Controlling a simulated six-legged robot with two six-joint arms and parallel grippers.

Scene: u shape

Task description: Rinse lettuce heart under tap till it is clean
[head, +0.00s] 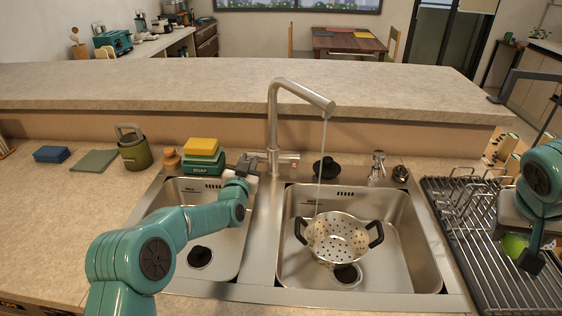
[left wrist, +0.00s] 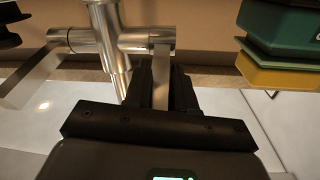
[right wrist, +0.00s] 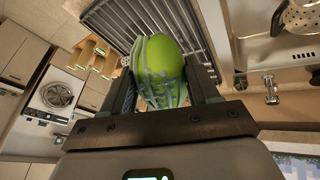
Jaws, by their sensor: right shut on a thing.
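The lettuce heart (right wrist: 168,62) is bright green with greyish, streaky patches on its lower part. It is held between the fingers of my right gripper (right wrist: 165,85). In the head view the lettuce heart (head: 514,243) shows partly behind my right gripper (head: 525,250), over the drying rack. The steel tap (head: 273,120) has a thin stream of water falling from its spout into the right basin. My left gripper (head: 248,165) is at the tap's lever, with the lever (left wrist: 162,75) between its close-set fingers (left wrist: 162,95). Whether they grip it is unclear.
A steel colander (head: 338,240) with black handles sits in the right basin (head: 408,255), under the stream. The drying rack (head: 470,250) is right of the sink. A yellow sponge on a green soap box (head: 203,163) and a green canister (head: 134,152) stand behind and left.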

